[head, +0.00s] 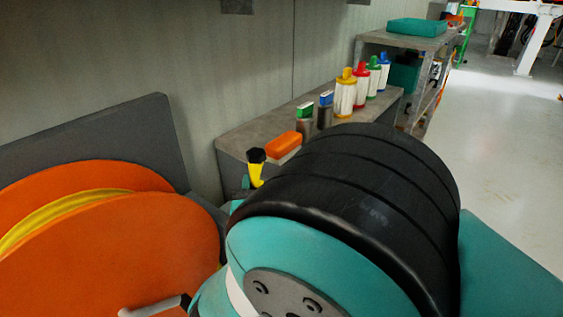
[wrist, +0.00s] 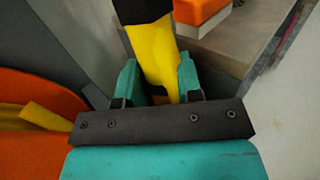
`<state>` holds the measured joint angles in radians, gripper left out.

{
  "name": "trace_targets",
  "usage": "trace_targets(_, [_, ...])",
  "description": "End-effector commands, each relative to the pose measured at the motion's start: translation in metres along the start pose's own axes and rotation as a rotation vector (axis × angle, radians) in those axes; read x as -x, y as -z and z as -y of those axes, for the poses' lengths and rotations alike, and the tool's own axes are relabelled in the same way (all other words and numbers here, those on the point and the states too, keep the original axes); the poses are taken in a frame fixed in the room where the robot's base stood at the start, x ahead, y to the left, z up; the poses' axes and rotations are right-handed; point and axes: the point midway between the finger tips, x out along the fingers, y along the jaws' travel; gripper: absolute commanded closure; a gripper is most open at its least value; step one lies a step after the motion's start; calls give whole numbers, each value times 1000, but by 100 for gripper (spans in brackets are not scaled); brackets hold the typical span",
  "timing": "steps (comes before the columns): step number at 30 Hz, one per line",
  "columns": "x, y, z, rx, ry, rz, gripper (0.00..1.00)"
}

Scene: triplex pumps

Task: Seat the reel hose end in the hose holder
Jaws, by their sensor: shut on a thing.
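The reel hose end is a yellow hose piece (wrist: 158,62) with a black tip (wrist: 145,10). My gripper (wrist: 158,80) is shut on the yellow part, a teal jaw on each side. In the head view the black tip (head: 256,155) points up above the yellow part (head: 256,173), beside the near end of the bench. My gripper (head: 246,185) is mostly hidden there behind my arm. The orange reel (head: 130,235) with yellow hose (head: 55,215) wound on it stands at left. I cannot make out the hose holder in either view.
A grey bench (head: 235,140) along the wall carries an orange-and-white block (head: 284,146), small bottles (head: 325,110) and several white canisters with coloured tops (head: 345,95). A grey panel (head: 110,140) stands behind the reel. Open floor (head: 500,150) lies at right.

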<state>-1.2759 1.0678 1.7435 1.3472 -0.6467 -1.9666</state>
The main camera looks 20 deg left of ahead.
Motion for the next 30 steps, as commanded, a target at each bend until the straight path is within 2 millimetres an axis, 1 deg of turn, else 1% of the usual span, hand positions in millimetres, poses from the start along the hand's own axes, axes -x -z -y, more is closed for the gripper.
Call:
trace_targets(23, [0, 19, 0, 0, 0, 2, 100])
trace_targets(24, [0, 18, 0, -1, 0, 3, 58])
trace_targets(27, [0, 18, 0, -1, 0, 2, 37])
trace_targets(30, [0, 18, 0, 0, 0, 2, 37])
